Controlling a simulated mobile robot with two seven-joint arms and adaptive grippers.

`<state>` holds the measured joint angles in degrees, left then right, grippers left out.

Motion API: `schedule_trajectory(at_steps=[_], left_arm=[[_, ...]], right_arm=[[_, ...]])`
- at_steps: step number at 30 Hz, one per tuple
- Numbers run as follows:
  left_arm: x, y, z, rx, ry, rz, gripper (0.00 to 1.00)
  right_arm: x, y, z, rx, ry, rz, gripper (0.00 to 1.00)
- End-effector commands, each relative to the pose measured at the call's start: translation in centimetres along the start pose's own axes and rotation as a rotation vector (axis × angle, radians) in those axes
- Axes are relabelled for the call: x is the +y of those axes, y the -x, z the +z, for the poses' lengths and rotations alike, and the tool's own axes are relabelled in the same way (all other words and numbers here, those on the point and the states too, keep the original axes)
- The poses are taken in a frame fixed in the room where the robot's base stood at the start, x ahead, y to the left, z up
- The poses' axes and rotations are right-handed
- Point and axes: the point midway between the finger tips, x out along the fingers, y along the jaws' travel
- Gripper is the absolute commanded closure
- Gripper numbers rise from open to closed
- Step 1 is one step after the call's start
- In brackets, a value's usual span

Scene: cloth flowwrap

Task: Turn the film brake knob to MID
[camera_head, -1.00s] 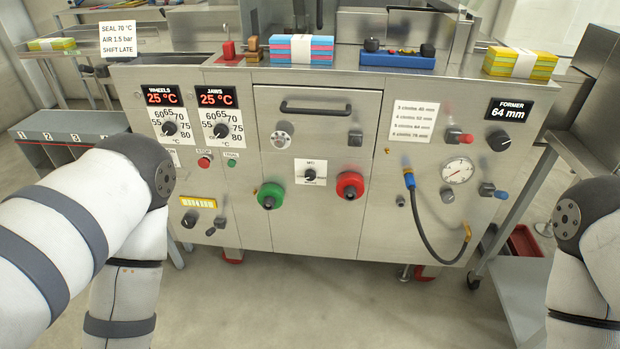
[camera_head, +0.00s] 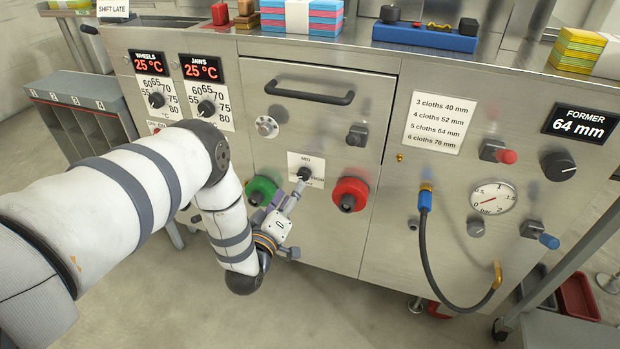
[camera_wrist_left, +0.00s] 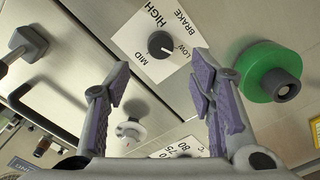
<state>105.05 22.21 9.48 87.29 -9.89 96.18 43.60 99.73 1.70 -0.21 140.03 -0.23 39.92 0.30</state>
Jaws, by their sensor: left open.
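The film brake knob (camera_head: 305,173) is a small black knob on a white label plate in the middle of the machine front. In the left wrist view the knob (camera_wrist_left: 161,45) sits on its plate (camera_wrist_left: 185,68), marked HIGH, MID, LOW and BRAKE. Its light mark seems to point toward LOW. My left gripper (camera_head: 289,195) is just in front of and below the knob in the head view, partly covering the plate. In the wrist view its two purple-padded fingers (camera_wrist_left: 160,78) are spread apart, empty, with the knob beyond the gap between the tips. My right gripper is not in view.
A green round knob (camera_head: 262,190) and a red one (camera_head: 350,194) flank the brake plate closely. A drawer handle (camera_head: 312,93) and a grey latch (camera_head: 357,134) are above. A black hose (camera_head: 432,265) hangs to the right.

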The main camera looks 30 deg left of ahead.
Motion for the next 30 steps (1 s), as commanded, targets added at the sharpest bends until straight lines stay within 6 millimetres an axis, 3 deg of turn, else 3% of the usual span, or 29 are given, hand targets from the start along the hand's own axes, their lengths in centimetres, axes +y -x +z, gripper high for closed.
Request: schedule_trajectory(at_steps=[3,9,19,26,30], left_arm=[[-0.2,-2.9,0.2,-0.001,-0.002,0.001,0.51],[-0.2,-6.2,0.3,-0.004,-0.003,-0.001,0.51],[-0.1,-7.0,0.2,-0.004,-0.002,-0.002,0.51],[-0.1,-7.0,0.2,-0.005,-0.002,-0.002,0.99],[-0.1,-7.0,0.2,-0.005,-0.004,-0.002,0.99]], right_arm=[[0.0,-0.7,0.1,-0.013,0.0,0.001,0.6],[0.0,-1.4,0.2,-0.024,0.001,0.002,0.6],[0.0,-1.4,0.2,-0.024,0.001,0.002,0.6],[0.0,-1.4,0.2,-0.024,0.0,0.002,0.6],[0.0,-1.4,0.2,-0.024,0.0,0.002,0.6]])
